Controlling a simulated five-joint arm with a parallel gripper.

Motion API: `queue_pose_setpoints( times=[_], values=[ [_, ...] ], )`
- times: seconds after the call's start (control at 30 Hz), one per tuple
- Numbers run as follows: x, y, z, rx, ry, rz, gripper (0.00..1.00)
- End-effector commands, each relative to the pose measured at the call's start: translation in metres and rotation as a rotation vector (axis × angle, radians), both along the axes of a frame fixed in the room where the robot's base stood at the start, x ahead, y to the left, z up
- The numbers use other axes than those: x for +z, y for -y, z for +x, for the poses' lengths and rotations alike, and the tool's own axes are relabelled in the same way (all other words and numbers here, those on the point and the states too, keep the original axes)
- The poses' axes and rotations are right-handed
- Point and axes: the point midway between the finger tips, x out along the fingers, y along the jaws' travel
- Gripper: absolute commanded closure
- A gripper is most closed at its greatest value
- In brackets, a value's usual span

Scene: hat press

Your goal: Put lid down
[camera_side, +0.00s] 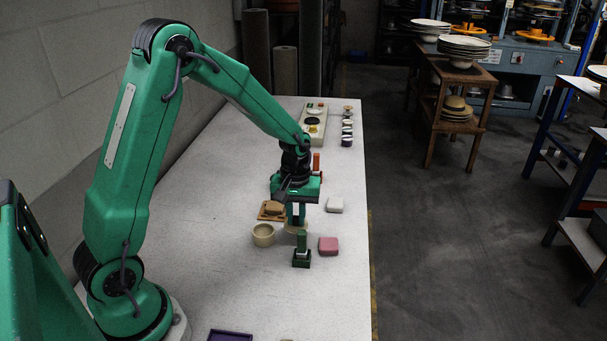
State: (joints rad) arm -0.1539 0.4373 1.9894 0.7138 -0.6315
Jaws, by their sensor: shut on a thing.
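The fingers partly cover the lid. It shows at or just above the table; I cannot tell whether it touches.
A pink block (328,246) and a white block (334,204) lie to the right, a brown block on a wooden board (265,215) behind the pot. A purple tray (231,336) is at the front.

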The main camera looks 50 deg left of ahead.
Motion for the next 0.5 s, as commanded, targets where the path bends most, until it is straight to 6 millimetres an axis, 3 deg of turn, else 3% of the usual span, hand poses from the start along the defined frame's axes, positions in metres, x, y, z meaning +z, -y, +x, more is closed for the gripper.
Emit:
queue_pose_setpoints(
  times=[0.3, 0.5],
  values=[
    [-0.032, 0.000, -0.001, 0.000, -0.004, -0.001, 1.00],
    [-0.033, 0.000, 0.000, 0.000, 0.000, 0.000, 1.00]
  ],
)
